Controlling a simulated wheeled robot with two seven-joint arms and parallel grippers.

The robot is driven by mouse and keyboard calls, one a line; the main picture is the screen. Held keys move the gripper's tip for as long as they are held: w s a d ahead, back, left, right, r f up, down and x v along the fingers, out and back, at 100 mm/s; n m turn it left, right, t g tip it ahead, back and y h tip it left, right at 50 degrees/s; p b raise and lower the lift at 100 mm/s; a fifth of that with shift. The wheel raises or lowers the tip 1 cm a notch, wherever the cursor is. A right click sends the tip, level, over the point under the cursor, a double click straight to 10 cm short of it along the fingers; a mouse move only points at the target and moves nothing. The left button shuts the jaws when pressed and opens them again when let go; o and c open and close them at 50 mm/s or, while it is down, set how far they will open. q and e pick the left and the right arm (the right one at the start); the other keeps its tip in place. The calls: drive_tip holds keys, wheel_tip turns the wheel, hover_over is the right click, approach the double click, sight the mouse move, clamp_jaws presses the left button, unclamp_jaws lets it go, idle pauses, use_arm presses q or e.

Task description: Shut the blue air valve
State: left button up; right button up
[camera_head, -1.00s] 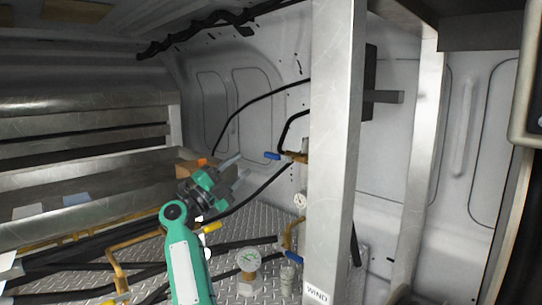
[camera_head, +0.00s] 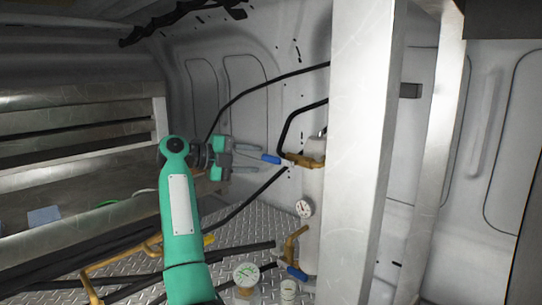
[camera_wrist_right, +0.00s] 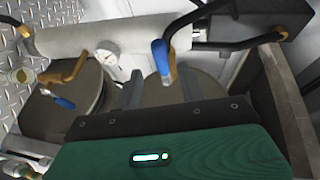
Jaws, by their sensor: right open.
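The upper blue valve handle (camera_head: 271,158) sticks out to the left from a brass valve body (camera_head: 304,161) beside the metal post. My right gripper (camera_head: 257,158) is open and level, with its fingertips just left of the handle and pointing at it. In the right wrist view, the blue handle (camera_wrist_right: 160,60) lies ahead, between the two open fingers (camera_wrist_right: 160,84) of the gripper. Contact cannot be told. A second blue handle (camera_head: 296,273) sits lower, on a brass fitting (camera_head: 296,243); it also shows in the right wrist view (camera_wrist_right: 64,102). My left gripper is not in view.
A broad metal post (camera_head: 357,150) stands right of the valves. Black hoses (camera_head: 262,88) run near the valve. Small gauges (camera_head: 304,208) and (camera_head: 246,273) sit below. A shelf rack (camera_head: 75,130) stands at left over a tread-plate floor (camera_head: 235,226).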

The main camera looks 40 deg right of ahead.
sight(268, 159)
drive_tip(key=p+x, duration=0.1)
drive_tip(key=x, duration=0.4)
drive_tip(key=shift+s+d+r, duration=0.15)
drive_tip(key=shift+s, duration=0.05)
drive_tip(key=shift+d, duration=0.25)
drive_tip(key=shift+d+f, duration=0.15)
drive_tip(key=shift+f, duration=0.05)
drive_tip(key=shift+s, duration=0.1)
drive_tip(key=shift+c, duration=0.2)
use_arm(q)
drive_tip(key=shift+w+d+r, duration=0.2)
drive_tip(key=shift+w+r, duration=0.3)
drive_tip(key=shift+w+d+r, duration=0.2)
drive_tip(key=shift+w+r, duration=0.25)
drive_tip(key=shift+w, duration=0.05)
use_arm(e)
clamp_jaws()
